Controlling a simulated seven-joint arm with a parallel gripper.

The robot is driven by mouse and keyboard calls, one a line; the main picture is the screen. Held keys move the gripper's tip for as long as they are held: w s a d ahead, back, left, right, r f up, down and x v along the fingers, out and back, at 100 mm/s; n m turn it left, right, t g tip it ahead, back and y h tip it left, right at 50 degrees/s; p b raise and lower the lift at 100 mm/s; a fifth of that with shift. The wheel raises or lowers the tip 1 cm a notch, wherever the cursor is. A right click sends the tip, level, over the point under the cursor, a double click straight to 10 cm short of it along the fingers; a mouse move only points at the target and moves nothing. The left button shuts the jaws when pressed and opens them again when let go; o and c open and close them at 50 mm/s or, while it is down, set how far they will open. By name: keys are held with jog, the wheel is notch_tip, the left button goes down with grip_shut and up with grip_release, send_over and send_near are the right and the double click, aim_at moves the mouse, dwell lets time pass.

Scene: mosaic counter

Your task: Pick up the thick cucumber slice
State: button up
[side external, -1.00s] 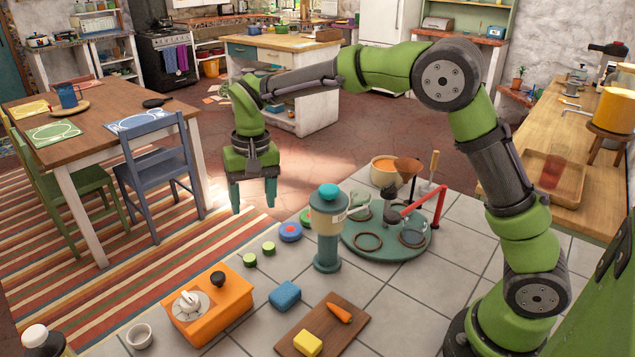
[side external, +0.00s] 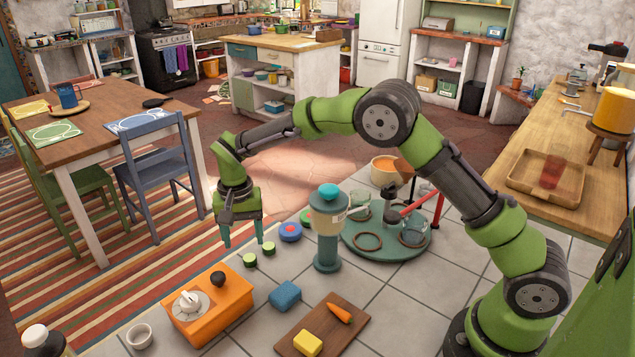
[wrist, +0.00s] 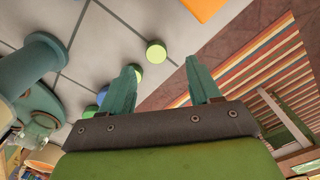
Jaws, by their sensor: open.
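Two small green cucumber slices lie on the tiled counter in the side view, one at the left (side external: 250,260) and one a little behind it to the right (side external: 268,248). I cannot tell for sure which is thicker. My gripper (side external: 243,240) is open and empty, fingers pointing down, above and just behind the slices. In the wrist view, one slice (wrist: 156,52) shows just beyond the gap between my fingertips (wrist: 160,66). The other slice (wrist: 137,74) is partly hidden by the left finger.
A teal-and-cream grinder (side external: 327,232) stands right of the slices. A blue-and-red disc (side external: 290,232) lies between them. An orange box (side external: 207,308), a blue sponge (side external: 285,296) and a wooden board (side external: 320,335) are nearer the camera.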

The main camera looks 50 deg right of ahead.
aim_at(250, 259)
jog(key=f, duration=0.5)
jog(key=shift+s+d+f, duration=0.15)
jog(key=shift+s+f, duration=0.15)
